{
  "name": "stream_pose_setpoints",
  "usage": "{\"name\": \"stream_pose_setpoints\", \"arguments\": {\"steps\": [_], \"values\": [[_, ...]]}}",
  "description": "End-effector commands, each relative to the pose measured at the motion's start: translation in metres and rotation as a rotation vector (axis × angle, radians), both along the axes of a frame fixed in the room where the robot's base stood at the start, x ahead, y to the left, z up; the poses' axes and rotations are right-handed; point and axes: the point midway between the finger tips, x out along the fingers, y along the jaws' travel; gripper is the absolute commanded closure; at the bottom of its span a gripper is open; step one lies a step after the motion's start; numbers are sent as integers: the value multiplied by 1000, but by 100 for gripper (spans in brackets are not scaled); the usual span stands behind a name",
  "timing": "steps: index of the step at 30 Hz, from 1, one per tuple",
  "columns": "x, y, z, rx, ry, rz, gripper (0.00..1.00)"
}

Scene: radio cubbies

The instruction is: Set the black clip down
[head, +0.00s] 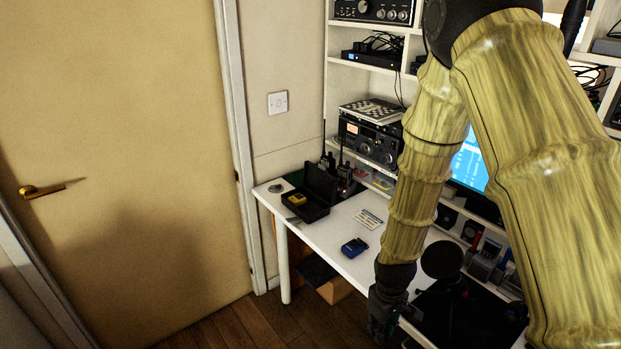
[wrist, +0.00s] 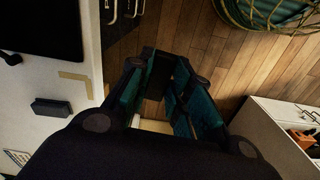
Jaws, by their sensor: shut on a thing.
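My gripper (head: 384,318) hangs at the front edge of the white desk (head: 325,236) in the head view, low in the picture. In the wrist view, my gripper (wrist: 165,75) has its dark, teal-padded fingers close together, with wooden floor below and beside them. A small dark thing (wrist: 157,83) shows between the fingers and looks like the black clip; its outline merges with the fingers. The clip cannot be made out in the head view. A tan corner marking (wrist: 76,76) lies on the desk left of the gripper in the wrist view.
A blue box (head: 354,247), a card (head: 368,218) and an open black case (head: 318,190) lie on the desk. A dark grey block (wrist: 52,107) sits near the desk edge. A white cabinet (wrist: 262,130) and a coil (wrist: 262,14) are to the right.

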Motion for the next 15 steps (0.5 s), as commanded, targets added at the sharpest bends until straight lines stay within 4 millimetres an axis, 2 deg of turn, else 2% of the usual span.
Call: {"name": "stream_pose_setpoints", "arguments": {"steps": [9, 15], "values": [[16, 0, -7, 2, -1, -401, 95], [21, 0, -9, 3, -1, -529, 95]]}}
